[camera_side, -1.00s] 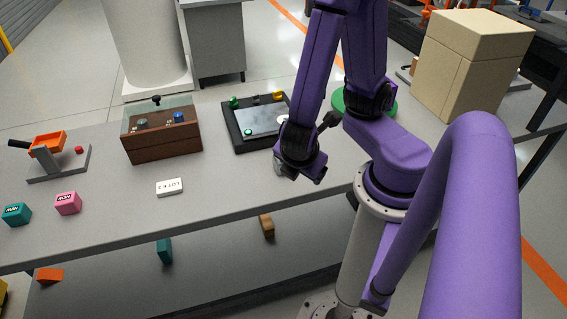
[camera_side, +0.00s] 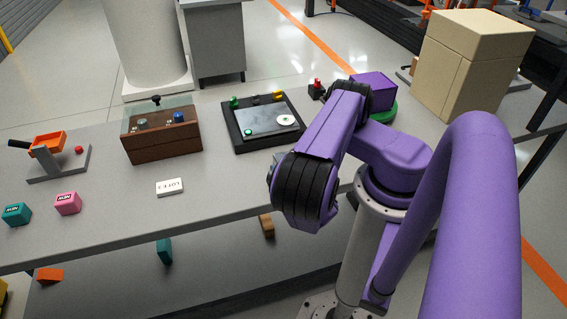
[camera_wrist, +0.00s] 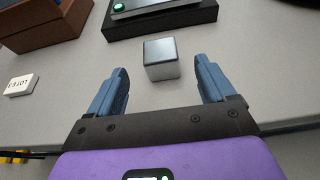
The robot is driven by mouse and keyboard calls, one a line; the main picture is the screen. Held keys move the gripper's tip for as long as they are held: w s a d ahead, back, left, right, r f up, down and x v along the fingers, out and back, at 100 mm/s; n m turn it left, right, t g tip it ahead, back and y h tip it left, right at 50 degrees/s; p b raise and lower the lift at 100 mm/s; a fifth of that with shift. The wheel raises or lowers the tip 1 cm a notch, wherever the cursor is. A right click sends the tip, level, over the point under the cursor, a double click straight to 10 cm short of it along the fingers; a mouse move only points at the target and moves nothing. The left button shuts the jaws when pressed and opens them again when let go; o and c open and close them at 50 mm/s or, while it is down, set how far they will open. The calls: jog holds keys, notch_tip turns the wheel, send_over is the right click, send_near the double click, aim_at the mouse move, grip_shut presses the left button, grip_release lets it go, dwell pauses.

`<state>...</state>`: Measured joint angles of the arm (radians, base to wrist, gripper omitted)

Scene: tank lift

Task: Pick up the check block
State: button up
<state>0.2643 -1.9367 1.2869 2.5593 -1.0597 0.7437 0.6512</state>
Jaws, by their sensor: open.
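A small metallic grey cube (camera_wrist: 162,52), which looks like the check block, sits on the grey table in the wrist view. No label on it is readable. My gripper (camera_wrist: 160,66) is open, with its two blue fingers spread to the left and right of the cube. The cube lies around and just beyond the fingertips, and I see no contact. Nothing is held. In the side view my purple arm hides both the cube and the fingers.
A black tray device (camera_side: 236,135) with a green button stands just behind the cube. A wooden box (camera_side: 162,149), a white label card (camera_side: 170,187), a pink block (camera_side: 68,203) and a teal block (camera_side: 17,214) are further left. The table's front edge is close.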

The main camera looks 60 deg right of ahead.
jog(key=shift+x, duration=3.8)
jog(key=c, duration=1.2)
jog(key=shift+c, duration=0.4)
jog(key=shift+r, duration=0.2)
